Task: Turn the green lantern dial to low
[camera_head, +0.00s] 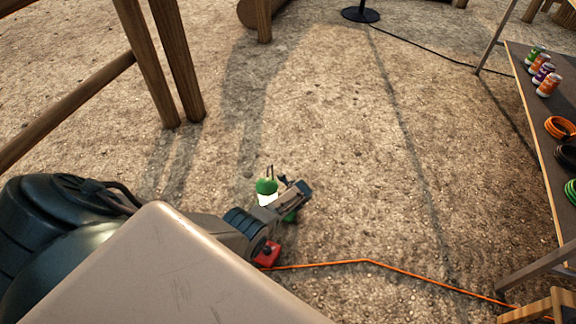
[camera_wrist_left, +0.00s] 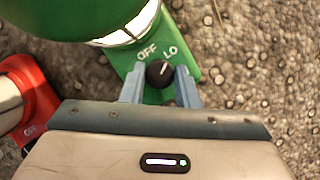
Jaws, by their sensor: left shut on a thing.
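The green lantern (camera_head: 266,186) stands on the gravel in the head view, its lit white globe partly behind my left gripper (camera_head: 288,194). In the left wrist view the green lantern (camera_wrist_left: 60,22) shows its green base with the labels OFF and LO. The black dial (camera_wrist_left: 159,74) sits on that base, its white pointer mark tilted up and right towards LO. The blue fingers of my left gripper (camera_wrist_left: 160,84) are shut on the dial, one on each side. The dial is hidden in the head view. My right gripper is not in view.
A red lantern (camera_wrist_left: 32,88) stands close on the left in the wrist view; its red part (camera_head: 267,253) shows below my arm in the head view. An orange cord (camera_head: 365,261) crosses the gravel. Wooden posts (camera_head: 178,60) stand upper left.

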